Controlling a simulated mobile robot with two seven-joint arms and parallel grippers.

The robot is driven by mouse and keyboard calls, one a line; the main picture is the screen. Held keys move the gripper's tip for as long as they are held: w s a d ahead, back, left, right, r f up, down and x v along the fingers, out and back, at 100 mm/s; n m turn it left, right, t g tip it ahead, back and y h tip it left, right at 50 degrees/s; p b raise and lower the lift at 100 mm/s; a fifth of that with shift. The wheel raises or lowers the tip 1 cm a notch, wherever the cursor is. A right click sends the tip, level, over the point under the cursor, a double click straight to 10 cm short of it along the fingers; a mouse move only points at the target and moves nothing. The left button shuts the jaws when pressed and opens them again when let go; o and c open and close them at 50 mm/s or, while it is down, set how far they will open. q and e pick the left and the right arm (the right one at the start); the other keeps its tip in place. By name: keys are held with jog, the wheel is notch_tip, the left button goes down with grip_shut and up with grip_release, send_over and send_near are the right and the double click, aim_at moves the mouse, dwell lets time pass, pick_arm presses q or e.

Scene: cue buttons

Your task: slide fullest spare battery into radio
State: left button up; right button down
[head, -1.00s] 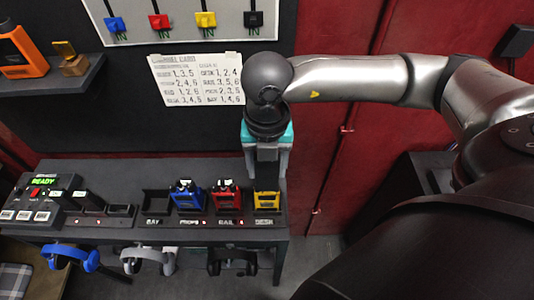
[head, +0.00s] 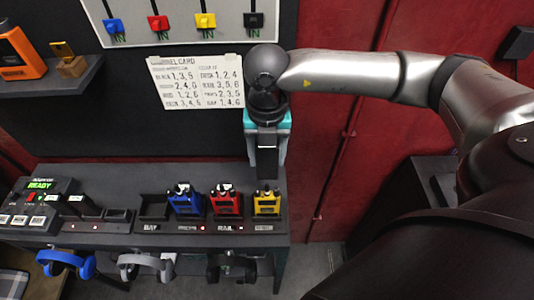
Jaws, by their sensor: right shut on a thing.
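My right gripper (head: 267,160), with teal sides, points down above the rack's right end. It is shut on a dark block (head: 267,166), mostly hidden by the fingers; I cannot tell for sure that it is a battery. Just below and apart from it stands a yellow radio (head: 267,203) in the rightmost bay. A red radio (head: 225,203) and a blue radio (head: 185,203) stand to its left. My left gripper is not in view.
An empty bay (head: 153,208) lies left of the blue radio. Several headsets (head: 65,262) hang along the bench's front edge. A printed card (head: 196,82) is on the dark wall behind. An orange case (head: 20,52) sits on the left shelf. The bench top behind the radios is clear.

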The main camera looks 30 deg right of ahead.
aim_at(267, 175)
jog(key=shift+f+b, duration=1.8)
jog(key=shift+f, duration=1)
jog(key=shift+f+b, duration=0.85)
jog(key=shift+f, duration=0.1)
jog(key=shift+r, duration=0.15)
jog(key=shift+f+b, duration=1)
jog(key=shift+b, duration=0.15)
jog(key=shift+f+b, duration=1.85)
jog(key=shift+f, duration=0.3)
jog(key=shift+c, duration=0.4)
grip_release()
